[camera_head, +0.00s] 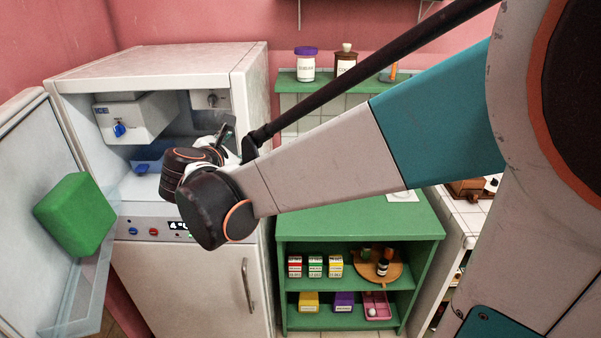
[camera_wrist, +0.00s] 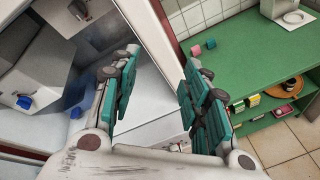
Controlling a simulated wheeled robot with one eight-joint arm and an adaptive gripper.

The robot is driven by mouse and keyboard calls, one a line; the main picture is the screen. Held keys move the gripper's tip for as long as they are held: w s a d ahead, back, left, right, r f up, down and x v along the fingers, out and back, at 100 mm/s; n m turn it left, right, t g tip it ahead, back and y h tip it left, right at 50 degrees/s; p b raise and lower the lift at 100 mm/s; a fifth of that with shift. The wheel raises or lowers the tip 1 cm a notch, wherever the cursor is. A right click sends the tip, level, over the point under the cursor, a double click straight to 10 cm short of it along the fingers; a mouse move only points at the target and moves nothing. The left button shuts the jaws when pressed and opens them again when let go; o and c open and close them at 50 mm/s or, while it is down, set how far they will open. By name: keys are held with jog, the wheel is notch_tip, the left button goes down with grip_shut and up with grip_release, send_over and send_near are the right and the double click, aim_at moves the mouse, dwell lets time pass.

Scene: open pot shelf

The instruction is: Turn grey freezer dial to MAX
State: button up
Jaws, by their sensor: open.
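The white freezer cabinet (camera_head: 185,290) stands at the left in the head view with its upper door open. Part of the strip (camera_wrist: 181,145) shows small and unclear between the finger bases. In the head view my wrist hides most of the gripper.
The open door (camera_head: 30,150) bears a green block (camera_head: 76,214) at the left. Inside the compartment is an ice box (camera_head: 135,118) with a blue lever (camera_head: 119,129). A green shelf unit (camera_head: 350,222) with small boxes and jars stands to the right.

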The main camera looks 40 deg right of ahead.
jog(key=s+f+m+g+y+b, duration=0.2)
jog(key=s+f+m+y+b, duration=0.1)
jog(key=s+f+m, duration=0.5)
jog(key=s, duration=0.3)
jog(key=shift+y+b, duration=0.3)
jog(key=shift+d, duration=0.1)
